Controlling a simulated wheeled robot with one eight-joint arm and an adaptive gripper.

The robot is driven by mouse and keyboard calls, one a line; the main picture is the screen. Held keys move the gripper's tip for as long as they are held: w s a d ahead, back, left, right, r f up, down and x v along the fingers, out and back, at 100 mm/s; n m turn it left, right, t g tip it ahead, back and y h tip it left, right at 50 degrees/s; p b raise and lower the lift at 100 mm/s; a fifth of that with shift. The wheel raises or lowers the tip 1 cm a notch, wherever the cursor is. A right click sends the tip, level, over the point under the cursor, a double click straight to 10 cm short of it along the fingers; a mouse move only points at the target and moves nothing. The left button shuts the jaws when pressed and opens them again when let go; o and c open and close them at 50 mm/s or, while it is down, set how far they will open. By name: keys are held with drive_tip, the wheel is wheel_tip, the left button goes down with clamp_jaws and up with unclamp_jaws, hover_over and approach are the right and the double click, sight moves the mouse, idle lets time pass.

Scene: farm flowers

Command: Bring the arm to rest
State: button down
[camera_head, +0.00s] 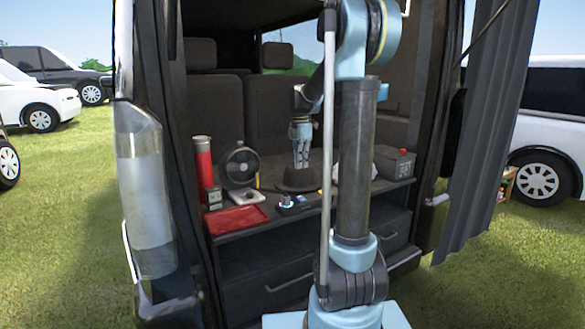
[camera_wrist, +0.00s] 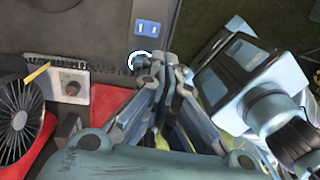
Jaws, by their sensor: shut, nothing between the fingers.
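My gripper (camera_head: 301,160) hangs from my arm inside the open back of a van, fingers pointing down. It is above a dark, rounded, hat-like object (camera_head: 298,181) on the van's shelf; I cannot tell whether they touch. In the wrist view my gripper (camera_wrist: 168,62) is shut and empty, its fingers together. My blue and dark grey arm stands in front of the right part of the shelf and hides some of it.
On the shelf (camera_head: 262,221) stand a red cylinder (camera_head: 203,163), a black fan (camera_head: 239,167), a red tray (camera_head: 236,219), a small dark device (camera_head: 298,204) and a grey box (camera_head: 394,162). Drawers are below. A grey curtain (camera_head: 487,130) hangs at right. Grass lies outside.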

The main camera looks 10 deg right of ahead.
drive_tip(key=s+d+f+m+t, duration=0.1)
drive_tip(key=s+m, duration=0.5)
drive_tip(key=s, duration=0.4)
drive_tip(key=s+d+f+m+t, duration=0.15)
drive_tip(key=s+m, duration=0.35)
drive_tip(key=s, duration=0.5)
drive_tip(key=s+f+m, duration=1.1)
drive_tip(key=s+f, duration=0.1)
drive_tip(key=s, duration=0.3)
drive_tip(key=shift+s+d+f+m, duration=0.15)
drive_tip(key=shift+d+f+m, duration=0.05)
drive_tip(key=shift+f+m, duration=0.1)
drive_tip(key=shift+t, duration=0.25)
drive_tip(key=shift+w+f, duration=0.2)
drive_tip(key=shift+w, duration=0.2)
